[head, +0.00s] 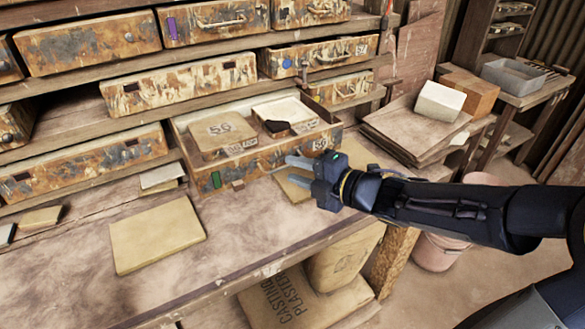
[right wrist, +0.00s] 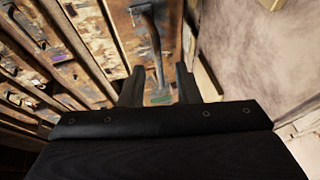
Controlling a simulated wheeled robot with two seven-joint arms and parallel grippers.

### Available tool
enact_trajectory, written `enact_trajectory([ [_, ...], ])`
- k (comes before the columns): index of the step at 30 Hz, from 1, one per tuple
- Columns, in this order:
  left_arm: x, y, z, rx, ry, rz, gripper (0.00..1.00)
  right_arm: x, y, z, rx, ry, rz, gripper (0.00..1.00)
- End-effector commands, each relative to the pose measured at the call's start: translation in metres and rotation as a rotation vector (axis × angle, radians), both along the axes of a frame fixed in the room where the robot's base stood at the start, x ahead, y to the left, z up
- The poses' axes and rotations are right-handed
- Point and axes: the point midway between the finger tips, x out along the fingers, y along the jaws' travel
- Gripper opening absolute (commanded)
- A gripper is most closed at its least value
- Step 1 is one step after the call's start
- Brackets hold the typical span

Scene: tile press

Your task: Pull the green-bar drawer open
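The green-bar drawer (head: 258,163) is out from its shelf, with its inside showing. Its green bar (head: 216,180) is at the left of its worn front. My right gripper (head: 288,168) is in front of the drawer's right half, with its fingers pointing left. In the right wrist view the two fingers (right wrist: 159,88) are apart, with a grey metal handle (right wrist: 150,45) showing beyond and between them. Contact with the handle cannot be made out. A small green patch shows between the fingers. My left gripper is not in view.
Inside the drawer lie a tan tile (head: 222,134), a pale block and a dark piece. Other worn drawers (head: 180,85) fill the shelves. A tan board (head: 155,234) lies on the bench (head: 255,232). Stacked boards and a white block (head: 441,101) stand to the right.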

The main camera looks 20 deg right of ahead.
Motion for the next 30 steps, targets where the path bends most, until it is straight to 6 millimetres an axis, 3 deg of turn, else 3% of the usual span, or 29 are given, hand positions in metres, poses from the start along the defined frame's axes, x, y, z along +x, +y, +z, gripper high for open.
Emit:
enact_trajectory([
  [6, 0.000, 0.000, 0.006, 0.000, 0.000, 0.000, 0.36, -0.032, -0.023, 0.008, 0.000, -0.001, -0.006, 0.30],
  [12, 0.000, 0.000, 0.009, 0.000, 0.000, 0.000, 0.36, -0.047, -0.032, 0.010, 0.000, 0.001, -0.003, 0.30],
  [30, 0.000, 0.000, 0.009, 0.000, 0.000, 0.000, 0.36, -0.047, -0.040, 0.013, 0.026, 0.017, -0.055, 0.30],
])
